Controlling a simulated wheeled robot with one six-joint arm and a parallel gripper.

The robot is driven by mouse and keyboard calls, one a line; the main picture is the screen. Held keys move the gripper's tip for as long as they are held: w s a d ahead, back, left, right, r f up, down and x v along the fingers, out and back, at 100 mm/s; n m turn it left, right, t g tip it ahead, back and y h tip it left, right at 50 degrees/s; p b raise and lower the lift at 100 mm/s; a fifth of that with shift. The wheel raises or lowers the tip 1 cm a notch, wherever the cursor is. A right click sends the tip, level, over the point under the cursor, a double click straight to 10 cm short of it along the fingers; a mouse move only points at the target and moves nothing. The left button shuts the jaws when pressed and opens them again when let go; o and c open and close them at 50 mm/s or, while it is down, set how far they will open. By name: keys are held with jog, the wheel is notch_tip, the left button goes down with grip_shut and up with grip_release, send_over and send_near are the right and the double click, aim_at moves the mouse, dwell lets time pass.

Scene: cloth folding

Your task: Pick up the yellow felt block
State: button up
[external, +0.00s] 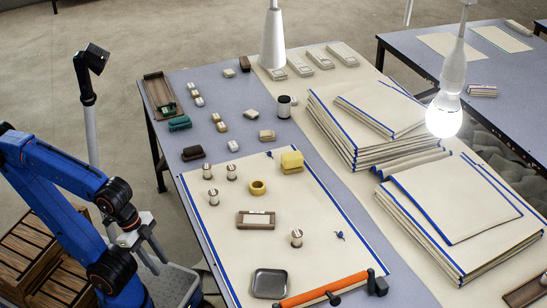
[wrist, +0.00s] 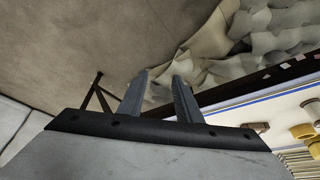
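The yellow felt block (external: 291,161) sits at the far right part of the cream sheet with blue edging (external: 215,235), on a small pale base. In the wrist view, two yellow things show at the right edge; I cannot tell for sure which is the block. My gripper (external: 152,243) hangs left of the table, well apart from the block and outside the table's edge. In the wrist view my gripper's two fingers (wrist: 158,85) stand apart with nothing between them.
A yellow ring (external: 257,187), a wooden tray (external: 256,219), a metal tray (external: 270,283) and an orange roller (external: 323,289) lie on the sheet. Several small spools stand around them. Stacks of cream cloth (external: 370,125) lie to the right. A lamp bulb (external: 444,115) hangs above.

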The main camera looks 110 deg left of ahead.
dwell(0.3)
jog(key=o, duration=1.2)
jog(key=shift+o, duration=0.2)
